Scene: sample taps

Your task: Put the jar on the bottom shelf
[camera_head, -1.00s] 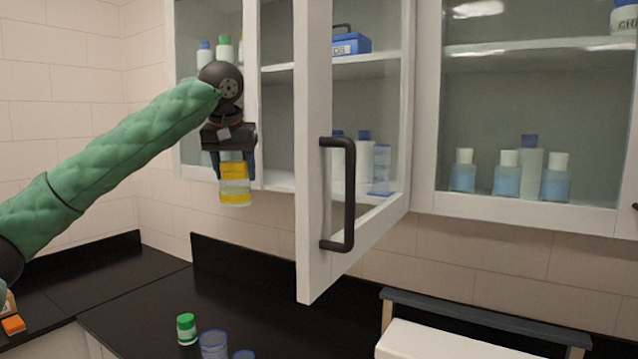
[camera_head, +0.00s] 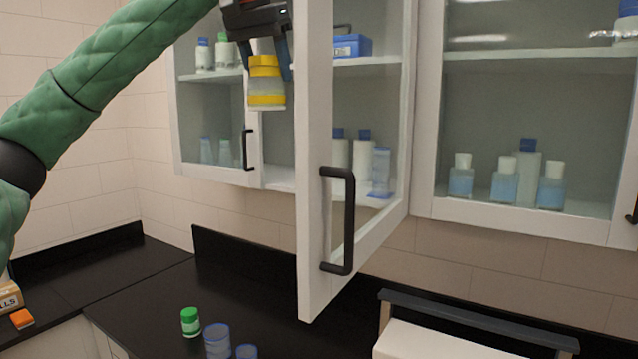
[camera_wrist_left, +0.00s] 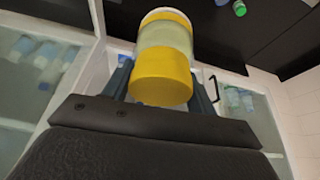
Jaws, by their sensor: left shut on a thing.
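The jar (camera_head: 266,87) has a yellow lid, a pale body and a yellow band near its base. My left gripper (camera_head: 264,62) is shut on it near the lid and holds it upright in the air, in front of the wall cabinet. The jar also shows large between the fingers in the left wrist view (camera_wrist_left: 164,60). The bottom shelf (camera_head: 284,177) of the cabinet is below the jar and partly hidden by the open glass door (camera_head: 315,200). My right gripper is not in view.
The open door with its black handle (camera_head: 349,220) juts out just right of the jar. Bottles (camera_head: 363,155) stand on the bottom shelf behind its glass. A blue box (camera_head: 351,46) is on the upper shelf. A green-capped jar (camera_head: 190,322) stands on the black counter.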

